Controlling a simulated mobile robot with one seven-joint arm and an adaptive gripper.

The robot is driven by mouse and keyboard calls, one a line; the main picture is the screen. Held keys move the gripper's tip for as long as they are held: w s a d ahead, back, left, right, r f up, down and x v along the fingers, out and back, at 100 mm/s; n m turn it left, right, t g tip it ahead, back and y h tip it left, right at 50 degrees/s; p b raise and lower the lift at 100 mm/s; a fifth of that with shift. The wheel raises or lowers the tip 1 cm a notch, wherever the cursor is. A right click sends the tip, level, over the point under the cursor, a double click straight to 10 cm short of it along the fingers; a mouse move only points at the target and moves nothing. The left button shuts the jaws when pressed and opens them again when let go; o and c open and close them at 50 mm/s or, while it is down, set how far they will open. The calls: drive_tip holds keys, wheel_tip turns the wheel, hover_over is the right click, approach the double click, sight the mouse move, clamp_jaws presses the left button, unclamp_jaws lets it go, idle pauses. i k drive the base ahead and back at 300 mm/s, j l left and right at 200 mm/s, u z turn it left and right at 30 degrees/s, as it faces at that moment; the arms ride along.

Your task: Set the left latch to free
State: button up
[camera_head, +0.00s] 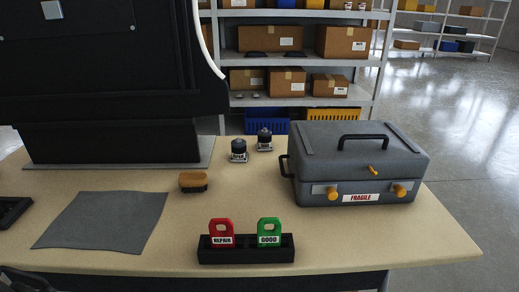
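A grey case (350,165) with a black top handle (363,138) stands closed on the right part of the workbench. Its front carries two yellow latches on light plates: the left latch (333,194) and the right latch (399,191). A small yellow lever (372,169) sits between and above them. The left latch is small here, and I cannot tell its exact setting. A white label reading FRAGILE (361,198) is between the latches. I cannot make out my gripper in this view.
On the bench (190,235) are a black holder (246,257) with red REPAIR (221,231) and green GOOD (269,229) tags, a brush (193,182), a grey cloth (105,219) and two dark-topped parts (239,150). A dark shape (22,279) is cut off bottom left.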

sight(332, 194)
drive_tip(key=k+l, duration=0.1)
drive_tip(key=l, duration=0.2)
drive_tip(key=k+l, duration=0.1)
drive_tip(key=l, duration=0.25)
drive_tip(key=k+l, duration=0.15)
drive_tip(key=l, duration=0.15)
drive_tip(key=k+l, duration=0.1)
drive_tip(key=l, duration=0.2)
